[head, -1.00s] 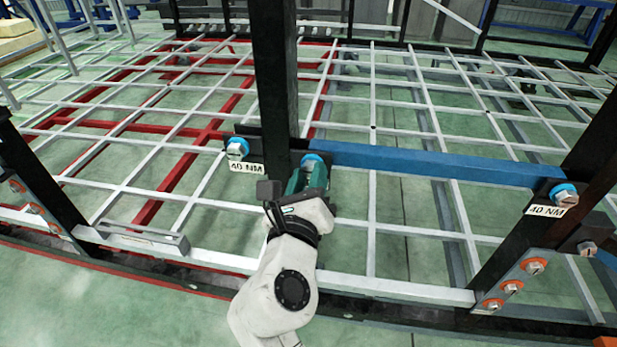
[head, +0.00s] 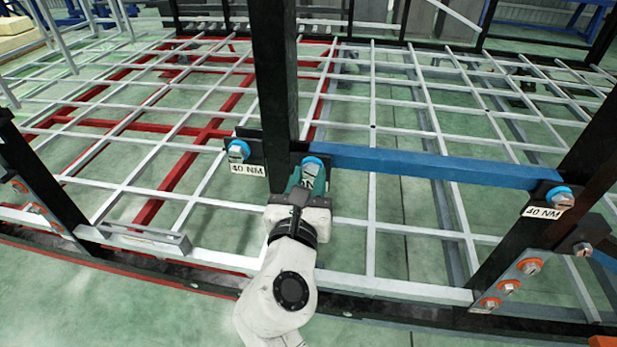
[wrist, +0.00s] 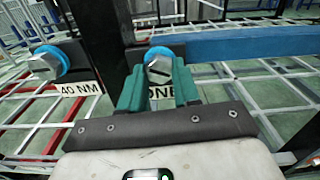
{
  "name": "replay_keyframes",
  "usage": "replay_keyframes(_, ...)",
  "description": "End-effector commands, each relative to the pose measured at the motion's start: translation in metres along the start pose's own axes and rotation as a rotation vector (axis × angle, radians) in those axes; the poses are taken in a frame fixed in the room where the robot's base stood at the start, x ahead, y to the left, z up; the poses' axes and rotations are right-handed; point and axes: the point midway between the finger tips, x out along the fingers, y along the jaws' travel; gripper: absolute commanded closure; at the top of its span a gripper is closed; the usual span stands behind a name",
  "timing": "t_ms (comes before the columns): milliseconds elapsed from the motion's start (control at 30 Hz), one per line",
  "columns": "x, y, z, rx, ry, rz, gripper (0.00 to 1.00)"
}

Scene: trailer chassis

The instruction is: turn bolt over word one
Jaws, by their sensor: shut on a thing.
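The bolt (wrist: 158,70) has a silver head with a dark slanted line across it and a blue ring behind it. It sits at the left end of the blue beam (head: 430,165), beside the black post (head: 275,80). A white label (wrist: 161,93) just below it shows part of "ONE"; the jaws hide the rest. My gripper (head: 308,182) has green jaws. In the wrist view the jaws (wrist: 158,82) stand on both sides of the bolt head and are shut on it.
Another blue-ringed bolt (head: 238,150) with a "40 NM" label (head: 248,170) is close on the left. A third (head: 560,197) with a "40 NM" label is at the beam's right end. Orange-ringed bolts (head: 508,286) are at lower right. Grey grating (head: 410,205) lies behind.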

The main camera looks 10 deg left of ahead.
Motion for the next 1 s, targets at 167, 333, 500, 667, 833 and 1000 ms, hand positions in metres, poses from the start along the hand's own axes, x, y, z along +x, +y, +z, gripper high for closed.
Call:
replay_keyframes(167, -0.0011, 0.0008, -0.0015, 0.166, 0.001, 0.001, 0.99)
replay_keyframes(333, -0.0012, 0.0008, -0.0022, 0.328, 0.001, -0.001, 0.99)
replay_keyframes(500, -0.0015, 0.0013, -0.0027, 0.490, 0.001, -0.001, 0.98)
replay_keyframes(667, -0.0014, 0.0016, -0.0035, 0.642, 0.002, 0.000, 0.99)
replay_keyframes(833, -0.0016, 0.0016, -0.0039, 0.804, 0.002, -0.001, 0.98)
replay_keyframes(1000, -0.0016, 0.0020, -0.0041, 0.965, 0.003, -0.001, 0.99)
